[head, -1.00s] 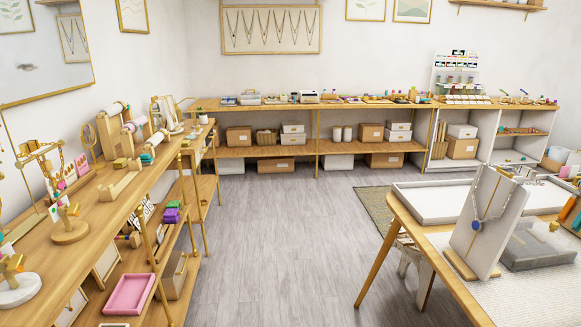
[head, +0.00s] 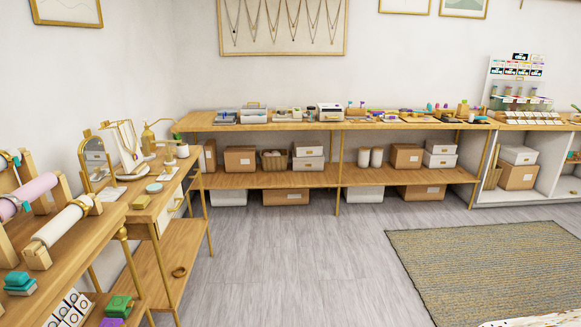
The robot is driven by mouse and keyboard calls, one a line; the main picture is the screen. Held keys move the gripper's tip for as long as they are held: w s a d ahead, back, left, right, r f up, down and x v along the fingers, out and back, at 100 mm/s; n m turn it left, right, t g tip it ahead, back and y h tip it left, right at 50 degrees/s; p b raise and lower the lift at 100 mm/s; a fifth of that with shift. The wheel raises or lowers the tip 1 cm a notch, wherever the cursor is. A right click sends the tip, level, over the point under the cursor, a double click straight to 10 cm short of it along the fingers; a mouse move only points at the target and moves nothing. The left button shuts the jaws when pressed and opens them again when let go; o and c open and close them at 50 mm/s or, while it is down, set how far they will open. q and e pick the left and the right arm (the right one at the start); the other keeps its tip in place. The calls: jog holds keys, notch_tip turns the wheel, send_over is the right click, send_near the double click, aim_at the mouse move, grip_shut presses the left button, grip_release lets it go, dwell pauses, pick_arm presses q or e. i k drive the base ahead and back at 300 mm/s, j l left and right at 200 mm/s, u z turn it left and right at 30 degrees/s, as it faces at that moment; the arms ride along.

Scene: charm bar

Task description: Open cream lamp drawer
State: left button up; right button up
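A brass lamp (head: 148,139) stands on the narrow wooden side table (head: 152,206) at the left in the head view. Under that table's top is a cream drawer front (head: 166,219) with a small brass handle. I see it from a steep side angle, and it looks closed, though I cannot be certain. Neither of my grippers is in view.
A display table (head: 88,222) with bracelet rolls stands at the near left. A long wooden counter (head: 265,125) runs along the back wall. The grey floor (head: 270,260) in the middle is clear. A woven rug (head: 490,265) lies at the right.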

aim_at(323, 116)
jog(key=i+j, duration=0.1)
jog(key=i, duration=0.75)
jog(key=i+z, duration=0.1)
jog(key=i, duration=0.8)
jog(key=i+j, duration=0.25)
jog(key=i, duration=0.6)
